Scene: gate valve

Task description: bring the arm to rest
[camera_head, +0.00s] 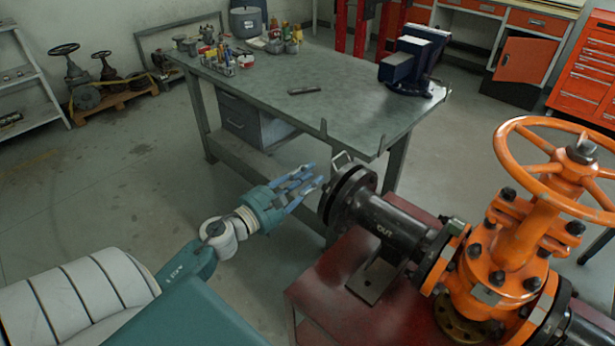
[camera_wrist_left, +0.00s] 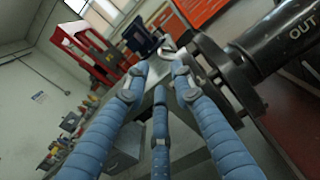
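My left arm reaches in from the lower left in the head view. My left gripper (camera_head: 308,178) has blue fingers that are spread apart with nothing between them. It hangs in the air just left of the black pipe flange (camera_head: 350,196), in front of the workbench. In the left wrist view the open fingers (camera_wrist_left: 160,75) point toward the bench, with the flange (camera_wrist_left: 222,75) close on their right. I cannot tell whether they touch it. The orange gate valve (camera_head: 505,245) with its orange handwheel (camera_head: 530,165) stands at the right, clear of the gripper. My right gripper is not in view.
The valve's pipe (camera_head: 395,222) marked OUT sits on a red stand (camera_head: 350,300). A grey workbench (camera_head: 330,110) with a blue vise (camera_head: 410,62) and several small items stands behind. Floor left of my arm (camera_head: 120,170) is clear. Orange cabinets (camera_head: 585,85) stand at the back right.

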